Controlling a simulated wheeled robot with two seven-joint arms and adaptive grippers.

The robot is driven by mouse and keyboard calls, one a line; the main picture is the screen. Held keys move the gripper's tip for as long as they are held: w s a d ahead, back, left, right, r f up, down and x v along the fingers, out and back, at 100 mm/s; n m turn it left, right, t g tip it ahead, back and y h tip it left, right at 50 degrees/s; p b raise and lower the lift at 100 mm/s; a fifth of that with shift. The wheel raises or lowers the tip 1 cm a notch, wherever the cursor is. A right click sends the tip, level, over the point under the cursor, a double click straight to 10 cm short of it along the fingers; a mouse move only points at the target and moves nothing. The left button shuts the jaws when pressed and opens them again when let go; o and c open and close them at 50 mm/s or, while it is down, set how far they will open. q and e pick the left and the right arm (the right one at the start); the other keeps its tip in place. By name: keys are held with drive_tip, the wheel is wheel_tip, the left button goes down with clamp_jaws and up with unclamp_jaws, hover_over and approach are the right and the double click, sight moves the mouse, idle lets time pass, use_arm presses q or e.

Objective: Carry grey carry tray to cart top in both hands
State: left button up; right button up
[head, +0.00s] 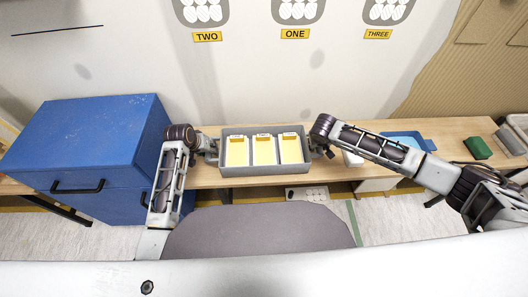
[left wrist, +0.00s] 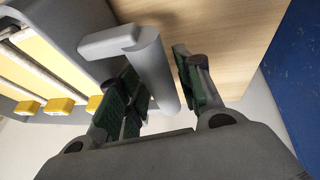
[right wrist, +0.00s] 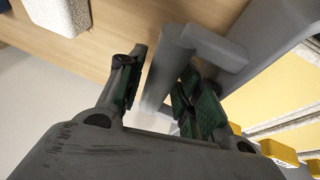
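The grey carry tray (head: 265,170) sits on the wooden bench, holding three yellow-and-white packs side by side. It has a grey handle at each end. My left gripper (head: 210,146) is at the tray's left end. In the left wrist view its fingers (left wrist: 160,90) stand either side of the left handle (left wrist: 152,68), with a gap to one finger. My right gripper (head: 322,148) is at the right end. In the right wrist view its fingers (right wrist: 160,95) stand apart around the right handle (right wrist: 164,70). I cannot identify a cart for certain.
A blue cabinet (head: 90,130) with black handles and a bare top stands at the left. The wooden bench (head: 225,183) also carries a blue tray (head: 408,138) and a green block (head: 477,148) to the right. Wall signs read TWO, ONE, THREE.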

use_arm(q)
drive_tip(key=shift+f, duration=0.15)
use_arm(e)
drive_tip(key=shift+f, duration=0.15)
use_arm(q)
drive_tip(key=shift+c, duration=0.2)
use_arm(e)
drive_tip(key=shift+c, duration=0.2)
use_arm(q)
clamp_jaws()
use_arm(e)
clamp_jaws()
use_arm(q)
drive_tip(key=shift+w, duration=0.1)
use_arm(e)
drive_tip(key=shift+w, duration=0.1)
